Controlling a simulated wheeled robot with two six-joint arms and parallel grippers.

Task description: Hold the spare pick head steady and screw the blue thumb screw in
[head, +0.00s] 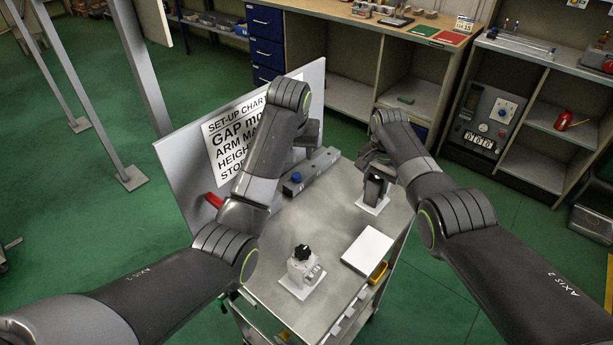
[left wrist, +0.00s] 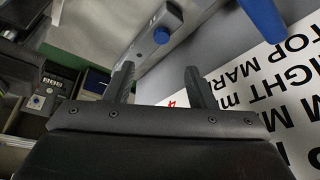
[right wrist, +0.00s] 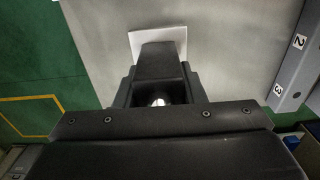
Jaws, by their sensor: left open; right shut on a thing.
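The spare pick head (head: 376,188) is a dark block standing on a white plate (head: 370,207) on the cart top. My right gripper (head: 374,166) is shut on it; in the right wrist view its dark body (right wrist: 160,72) lies between the fingers. The blue thumb screw (head: 297,177) sits on a long grey bar (head: 318,168) by the sign board, and it also shows in the left wrist view (left wrist: 161,36). My left gripper (left wrist: 158,85) is open and empty near the bar. In the head view its fingers are largely hidden by its own arm.
A white fixture with a black knob (head: 303,255) stands near the cart's front, with a white pad (head: 368,250) to its right. The set-up chart board (head: 235,130) walls off the back left. Bare cart top lies between.

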